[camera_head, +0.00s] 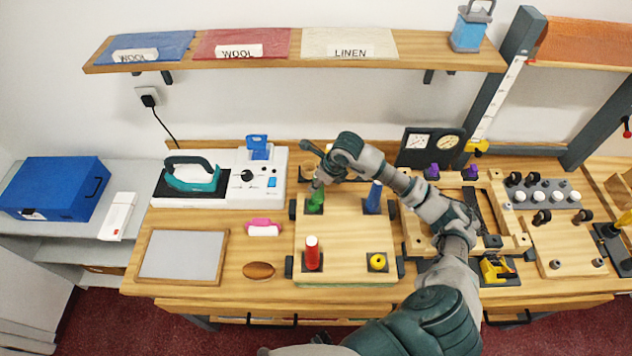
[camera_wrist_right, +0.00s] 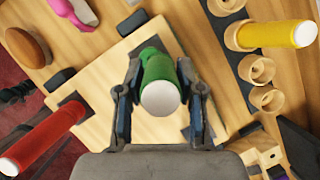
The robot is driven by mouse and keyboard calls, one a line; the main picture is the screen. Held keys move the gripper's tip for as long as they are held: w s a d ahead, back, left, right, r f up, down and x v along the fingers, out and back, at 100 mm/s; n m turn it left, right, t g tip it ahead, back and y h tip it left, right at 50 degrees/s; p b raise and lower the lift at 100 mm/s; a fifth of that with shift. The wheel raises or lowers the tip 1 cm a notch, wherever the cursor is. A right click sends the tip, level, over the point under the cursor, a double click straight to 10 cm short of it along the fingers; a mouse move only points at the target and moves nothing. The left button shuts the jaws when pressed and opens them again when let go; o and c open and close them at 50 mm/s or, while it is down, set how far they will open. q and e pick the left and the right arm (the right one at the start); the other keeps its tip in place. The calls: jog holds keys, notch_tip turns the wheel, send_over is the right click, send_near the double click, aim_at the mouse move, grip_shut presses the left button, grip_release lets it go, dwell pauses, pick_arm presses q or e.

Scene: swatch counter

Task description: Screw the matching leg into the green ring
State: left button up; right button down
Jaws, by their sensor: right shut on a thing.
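My right gripper (camera_head: 318,183) is shut on a green leg (camera_head: 314,200) at the back left of the wooden board (camera_head: 345,235). In the right wrist view, the fingers (camera_wrist_right: 163,102) are on both sides of the green leg (camera_wrist_right: 158,68), with its white end towards the camera. The leg stands about upright over a dark pad. The green ring is not clearly distinguishable beneath it, so I cannot tell how deep the leg sits. My left gripper is not in view.
A red leg (camera_head: 312,252) and a blue leg (camera_head: 374,196) stand on the board. A yellow ring (camera_head: 377,261) there is bare. In the right wrist view, a yellow leg (camera_wrist_right: 275,35) stands in a rack with several empty holders. An iron (camera_head: 192,176) is left of the board.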

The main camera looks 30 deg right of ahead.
jog(key=shift+f, duration=0.1)
jog(key=shift+a, duration=0.8)
jog(key=shift+s+a+f+b, duration=0.3)
jog(key=shift+a+f+b, duration=0.05)
jog(key=shift+f+b, duration=0.1)
jog(key=shift+a, duration=0.2)
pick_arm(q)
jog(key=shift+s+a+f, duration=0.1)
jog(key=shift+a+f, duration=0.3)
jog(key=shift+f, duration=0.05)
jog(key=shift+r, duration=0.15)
pick_arm(e)
jog(key=shift+d+r, duration=0.1)
